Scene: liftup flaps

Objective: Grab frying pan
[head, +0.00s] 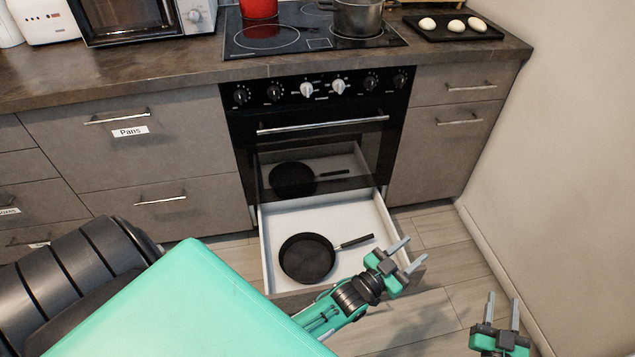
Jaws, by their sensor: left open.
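A black frying pan (307,258) lies flat in the open white drawer (335,213) below the oven. Its handle points right and slightly up, toward the drawer's right side. My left gripper (411,251) is over the drawer's front right corner, to the right of the pan's handle end. It is open, empty and apart from the pan. My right gripper (503,299) is further right and lower in the picture, over the floor. Its two fingers are apart with nothing between them.
The black oven door (320,150) above the drawer mirrors the pan. A stove (300,35) holds a red pot (260,12) and a metal pot (358,18). A closed drawer labelled Pans (130,131) is at left. A wall (570,130) bounds the right side.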

